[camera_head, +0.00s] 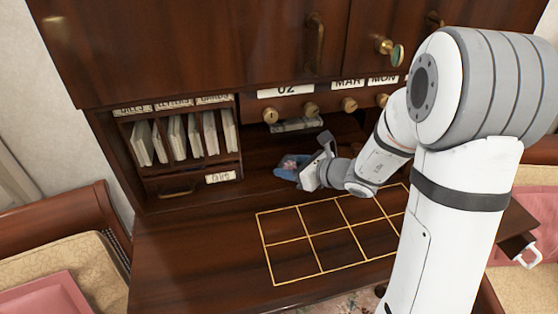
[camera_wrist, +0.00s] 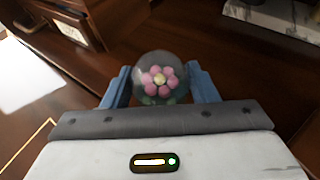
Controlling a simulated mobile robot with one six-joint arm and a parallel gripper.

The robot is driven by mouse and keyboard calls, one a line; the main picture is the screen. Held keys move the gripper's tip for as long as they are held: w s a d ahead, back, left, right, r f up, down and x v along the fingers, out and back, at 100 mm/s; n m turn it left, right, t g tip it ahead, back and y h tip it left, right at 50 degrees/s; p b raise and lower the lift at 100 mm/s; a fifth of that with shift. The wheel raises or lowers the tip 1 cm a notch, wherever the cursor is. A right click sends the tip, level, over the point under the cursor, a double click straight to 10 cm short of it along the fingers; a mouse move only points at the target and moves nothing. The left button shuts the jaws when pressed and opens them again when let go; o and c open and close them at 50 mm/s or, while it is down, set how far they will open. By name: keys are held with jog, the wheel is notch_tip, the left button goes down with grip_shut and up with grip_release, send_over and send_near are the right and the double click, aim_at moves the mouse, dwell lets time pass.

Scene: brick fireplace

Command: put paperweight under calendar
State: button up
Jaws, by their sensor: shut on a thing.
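The paperweight is a clear glass dome with a pink flower inside, in the wrist view (camera_wrist: 160,78). My gripper (camera_wrist: 161,88) is shut on it, with one blue finger on each side. In the head view my gripper (camera_head: 291,166) is low at the front of the desk's recess, left of centre, and the paperweight is hard to make out there. The calendar (camera_head: 325,95) is a wooden strip with brass knobs and white cards reading 02, MAR and MON. It runs across the desk above the recess, behind and above my gripper.
A letter rack (camera_head: 185,140) with several envelopes stands left of the recess. A flat grey block (camera_head: 298,125) lies under the calendar at the back; it also shows in the wrist view (camera_wrist: 275,18). The desktop (camera_head: 195,255) has a gold grid and looks clear.

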aim_at(280, 164)
jog(key=shift+w+a+r, duration=0.1)
jog(key=shift+w+a, duration=0.1)
jog(key=shift+a, duration=0.15)
jog(key=p+x, duration=0.1)
jog(key=x, duration=0.2)
jog(key=shift+w+a+r, duration=0.1)
jog(key=shift+w+a, duration=0.1)
jog(key=shift+d+f, duration=0.1)
jog(key=shift+f, duration=0.25)
jog(key=shift+f, duration=0.1)
jog(key=shift+f, duration=0.1)
jog(key=o, duration=1.3)
jog(key=shift+s, duration=0.1)
jog(key=shift+c, duration=0.2)
